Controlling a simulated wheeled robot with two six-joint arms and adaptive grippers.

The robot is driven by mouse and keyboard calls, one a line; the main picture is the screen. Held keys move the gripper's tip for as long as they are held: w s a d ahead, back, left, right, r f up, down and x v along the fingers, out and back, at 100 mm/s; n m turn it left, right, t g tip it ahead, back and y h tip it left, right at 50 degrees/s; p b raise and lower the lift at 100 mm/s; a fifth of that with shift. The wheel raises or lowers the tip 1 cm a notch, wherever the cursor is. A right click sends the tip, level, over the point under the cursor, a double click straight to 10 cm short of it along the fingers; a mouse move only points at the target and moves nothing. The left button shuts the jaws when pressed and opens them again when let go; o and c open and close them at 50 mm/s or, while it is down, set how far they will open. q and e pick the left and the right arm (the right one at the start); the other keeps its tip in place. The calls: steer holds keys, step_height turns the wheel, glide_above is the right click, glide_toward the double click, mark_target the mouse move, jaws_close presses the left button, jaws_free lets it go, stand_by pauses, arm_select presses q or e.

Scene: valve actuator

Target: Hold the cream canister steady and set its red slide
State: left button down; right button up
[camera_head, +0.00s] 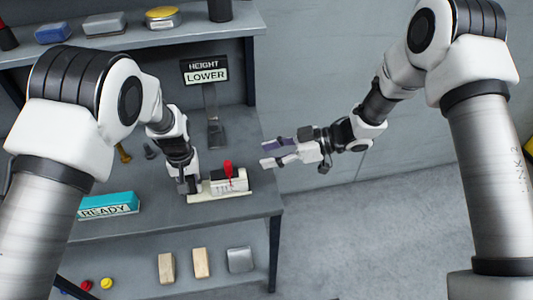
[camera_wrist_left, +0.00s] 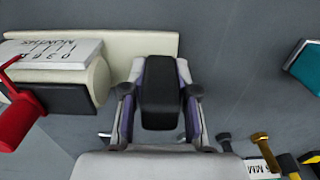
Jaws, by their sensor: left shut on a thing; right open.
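The cream canister (camera_head: 222,190) lies on its pale base near the shelf's front right edge. It also shows at the left of the left wrist view (camera_wrist_left: 98,82), with a white scale plate marked "MONTHS". Its red slide (camera_head: 228,170) stands up from the top; in the left wrist view the red slide (camera_wrist_left: 18,118) is cut by the left edge. My left gripper (camera_head: 188,187) is shut on a black grip block (camera_wrist_left: 160,90) at the canister's left end. My right gripper (camera_head: 265,155) is open and empty, right of the canister and apart from it.
A teal block marked "READY" (camera_head: 108,205) lies left on the same shelf. A "HEIGHT LOWER" sign (camera_head: 205,73) stands behind. Bolts (camera_head: 123,153) lie left of my left gripper. Tan blocks (camera_head: 200,263) are on the shelf below. Open floor is to the right.

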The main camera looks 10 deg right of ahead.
arm_select(q)
steer(key=c, duration=0.8)
jaws_free()
